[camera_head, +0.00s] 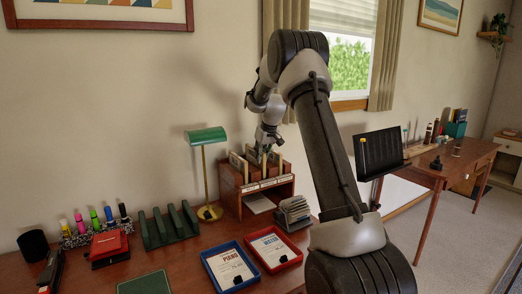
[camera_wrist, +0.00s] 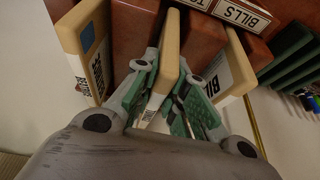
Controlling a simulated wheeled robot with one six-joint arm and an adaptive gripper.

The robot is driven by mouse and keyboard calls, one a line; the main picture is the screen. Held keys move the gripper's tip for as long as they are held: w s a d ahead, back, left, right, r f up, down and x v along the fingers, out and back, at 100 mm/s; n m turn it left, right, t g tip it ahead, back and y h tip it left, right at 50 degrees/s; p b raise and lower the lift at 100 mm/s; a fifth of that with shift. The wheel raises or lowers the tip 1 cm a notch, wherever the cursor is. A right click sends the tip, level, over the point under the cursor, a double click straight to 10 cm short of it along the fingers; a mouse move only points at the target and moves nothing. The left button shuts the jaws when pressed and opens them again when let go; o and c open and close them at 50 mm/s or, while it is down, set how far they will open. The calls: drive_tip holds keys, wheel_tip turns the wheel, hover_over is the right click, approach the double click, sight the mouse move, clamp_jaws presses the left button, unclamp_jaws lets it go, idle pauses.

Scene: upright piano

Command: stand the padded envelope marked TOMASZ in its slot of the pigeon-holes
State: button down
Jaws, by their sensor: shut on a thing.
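The pigeon-holes (camera_head: 230,196) are a reddish-brown wooden box on the desk, with white labels along the front. My gripper (camera_head: 263,150) is above its upright slots. In the wrist view my gripper (camera_wrist: 165,90) is shut on a tan padded envelope (camera_wrist: 168,55), its green pads on both sides. This envelope is upright among the dividers, by a partly cut-off label that seems to begin "TO" (camera_wrist: 205,4). I cannot read a name on it, and its lower end is hidden, so I cannot tell whether it rests on the slot floor.
Other envelopes stand on either side, one at left (camera_wrist: 84,55) and one at right (camera_wrist: 238,65), close to my fingers. A "BILLS" label (camera_wrist: 240,12) is beside the right one. The green lamp (camera_head: 206,136) stands just left of the pigeon-holes; a card holder (camera_head: 294,214) stands in front.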

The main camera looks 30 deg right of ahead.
drive_tip(key=shift+f, duration=0.4)
drive_tip(key=c, duration=1.4)
unclamp_jaws()
drive_tip(key=shift+o, duration=0.2)
drive_tip(key=v, duration=1.2)
